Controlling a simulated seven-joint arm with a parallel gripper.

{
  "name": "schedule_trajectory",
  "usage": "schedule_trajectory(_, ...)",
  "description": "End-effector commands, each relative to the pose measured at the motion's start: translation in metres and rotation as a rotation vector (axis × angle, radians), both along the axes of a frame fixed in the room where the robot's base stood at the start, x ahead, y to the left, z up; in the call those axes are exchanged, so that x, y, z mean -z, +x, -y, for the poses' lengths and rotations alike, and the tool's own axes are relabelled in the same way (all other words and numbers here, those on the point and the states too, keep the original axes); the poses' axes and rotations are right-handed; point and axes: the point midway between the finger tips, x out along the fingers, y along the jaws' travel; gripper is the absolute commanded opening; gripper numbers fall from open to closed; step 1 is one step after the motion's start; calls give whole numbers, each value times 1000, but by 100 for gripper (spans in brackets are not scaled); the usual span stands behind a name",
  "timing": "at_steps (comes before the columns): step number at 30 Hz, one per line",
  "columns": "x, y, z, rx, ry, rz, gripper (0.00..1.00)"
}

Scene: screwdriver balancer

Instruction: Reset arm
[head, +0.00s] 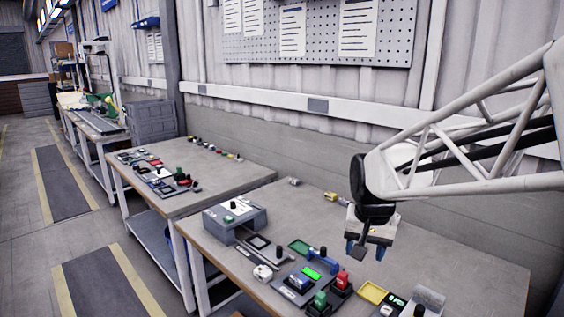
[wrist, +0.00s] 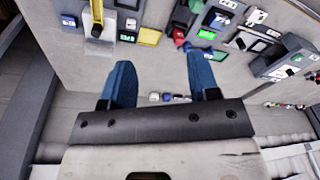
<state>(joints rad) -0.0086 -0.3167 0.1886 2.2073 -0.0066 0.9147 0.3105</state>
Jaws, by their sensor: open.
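My gripper (head: 366,249) hangs above the right part of the near workbench (head: 440,262) in the head view. Its two blue fingers are apart, with nothing between them. In the wrist view the open fingers (wrist: 161,78) point at the bench top, which lies beyond them. A blue tool-like object (head: 319,258) lies on the bench left of my gripper, apart from it, beside a lit green display (head: 312,272).
Behind my gripper is a wall with a pegboard (head: 320,48). The bench's right side is mostly clear.

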Motion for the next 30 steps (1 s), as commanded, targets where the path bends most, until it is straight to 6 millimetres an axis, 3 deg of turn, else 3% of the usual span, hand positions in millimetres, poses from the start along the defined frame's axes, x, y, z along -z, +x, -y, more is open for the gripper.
schedule_trajectory(9, -7, -85, 4, -108, -20, 36, 55)
schedule_trajectory(18, 0, -158, 6, -210, -44, 67, 55)
schedule_trajectory(24, 7, -189, 7, -256, -54, 79, 55)
schedule_trajectory(30, 11, -200, 7, -274, -59, 81, 55)
